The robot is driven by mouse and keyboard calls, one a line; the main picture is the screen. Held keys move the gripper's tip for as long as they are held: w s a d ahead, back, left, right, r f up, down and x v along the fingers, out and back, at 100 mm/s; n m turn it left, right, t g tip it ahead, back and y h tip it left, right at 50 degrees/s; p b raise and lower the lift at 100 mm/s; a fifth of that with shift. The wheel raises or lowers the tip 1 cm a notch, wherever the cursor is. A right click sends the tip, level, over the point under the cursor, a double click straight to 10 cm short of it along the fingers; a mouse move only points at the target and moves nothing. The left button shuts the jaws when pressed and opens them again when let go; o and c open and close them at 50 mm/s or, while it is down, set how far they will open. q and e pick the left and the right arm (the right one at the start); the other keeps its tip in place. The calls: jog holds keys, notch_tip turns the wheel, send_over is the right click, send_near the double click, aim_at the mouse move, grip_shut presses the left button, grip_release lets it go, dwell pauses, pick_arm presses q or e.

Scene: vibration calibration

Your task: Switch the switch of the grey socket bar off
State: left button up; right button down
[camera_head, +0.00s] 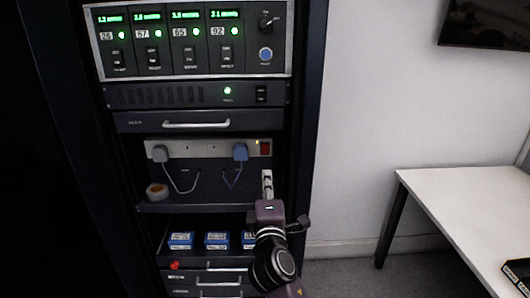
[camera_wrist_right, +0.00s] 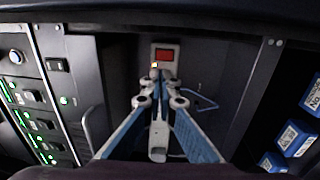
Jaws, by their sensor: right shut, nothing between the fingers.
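The grey socket bar (camera_head: 205,152) is fixed across the back of an open rack bay. Its red switch (camera_head: 265,147) sits at the right end, beside a small lit yellow-orange light. Two plugs are in the bar, a grey one (camera_head: 160,153) at left and a blue one (camera_head: 240,152) near the switch. My right gripper (camera_head: 267,173) is shut and empty, just below the switch. In the right wrist view the closed fingertips (camera_wrist_right: 160,97) point at the bar's end (camera_wrist_right: 174,70), below the red switch (camera_wrist_right: 164,54), seemingly short of it. My left gripper is not in view.
A shelf (camera_head: 185,208) lies under the bar and carries a roll of tape (camera_head: 156,191). Blue boxes (camera_head: 181,240) stand below. A drawer handle (camera_head: 196,124) and a panel with green displays (camera_head: 190,40) are above. A white table (camera_head: 455,200) stands at right.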

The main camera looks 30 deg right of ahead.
aim_at(265, 147)
jog(key=p+x, duration=0.2)
jog(key=x, duration=1)
jog(key=shift+d, duration=0.1)
jog(key=shift+p, duration=0.3)
jog(key=p, duration=0.1)
jog(key=r+p, duration=0.1)
jog(key=p, duration=0.1)
jog(key=shift+w+d+g, duration=0.15)
jog(key=shift+w+g, duration=0.05)
jog(key=shift+g, duration=0.2)
jog(key=shift+f, duration=0.35)
